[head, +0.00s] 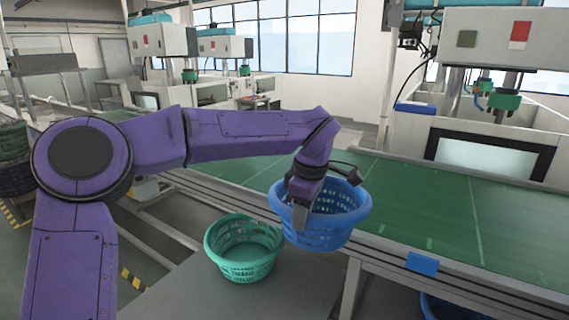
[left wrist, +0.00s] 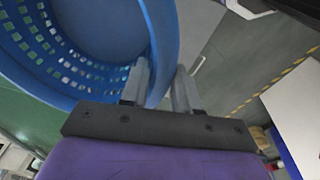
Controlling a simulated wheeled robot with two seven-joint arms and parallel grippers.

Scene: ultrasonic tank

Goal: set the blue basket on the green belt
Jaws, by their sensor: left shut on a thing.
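The blue basket (head: 330,225) hangs from my left gripper (head: 299,212) in the head view, in front of the near edge of the green belt (head: 425,200). The basket looks roughly upright and overlaps the belt's edge in the picture. In the left wrist view, the blue basket (left wrist: 75,50) fills the upper left, and its rim lies between the two fingers of the left gripper (left wrist: 160,88). The gripper is shut on that rim. The inside of the basket that shows looks empty. My right gripper is in neither view.
A green basket (head: 243,252) stands on a grey surface (head: 215,295) left of the blue one. A blue bracket (head: 422,264) sits on the belt's side rail. Another blue basket (head: 450,307) shows below the belt. The belt is clear to the right.

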